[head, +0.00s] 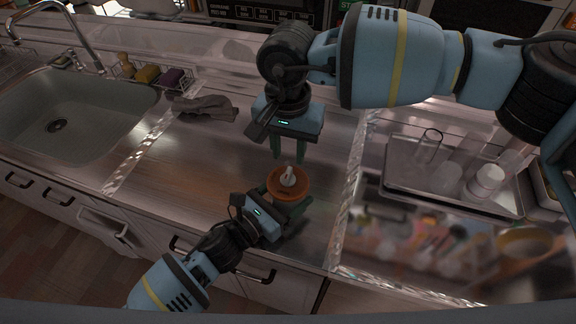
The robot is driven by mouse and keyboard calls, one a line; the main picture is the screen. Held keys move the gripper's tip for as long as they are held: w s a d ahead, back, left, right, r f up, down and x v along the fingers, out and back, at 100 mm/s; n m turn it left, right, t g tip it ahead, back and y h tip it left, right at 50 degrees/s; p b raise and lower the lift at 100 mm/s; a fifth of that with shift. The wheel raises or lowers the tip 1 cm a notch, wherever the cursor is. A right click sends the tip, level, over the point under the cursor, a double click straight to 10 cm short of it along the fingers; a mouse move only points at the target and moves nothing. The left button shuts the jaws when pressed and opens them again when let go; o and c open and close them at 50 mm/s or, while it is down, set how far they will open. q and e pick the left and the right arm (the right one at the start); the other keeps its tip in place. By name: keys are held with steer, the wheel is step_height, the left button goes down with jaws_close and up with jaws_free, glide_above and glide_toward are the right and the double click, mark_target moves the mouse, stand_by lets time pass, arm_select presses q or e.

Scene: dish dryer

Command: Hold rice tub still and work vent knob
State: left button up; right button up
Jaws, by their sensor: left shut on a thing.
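The rice tub (273,186) is a round orange-brown container standing on the steel counter in the middle of the head view. A white vent knob (288,177) sits in the centre of its lid. My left gripper (284,200) comes in from the lower left and is shut on the side of the tub; its body hides part of the tub's near wall. My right gripper (288,152) hangs above and just behind the tub, fingers pointing down. Its fingers are apart with nothing seen between them, and they look clear of the knob.
A sink (60,115) lies at the left, with a caddy of sponges (148,74) and a grey cloth (203,106) behind the counter space. A metal tray (398,180) with glasses (428,146) and white cups (486,180) stands at the right. The counter left of the tub is clear.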

mark_target(288, 172)
step_height(288, 172, down, 6)
steer(key=shift+r, duration=0.15)
stand_by(0.3)
jaws_close()
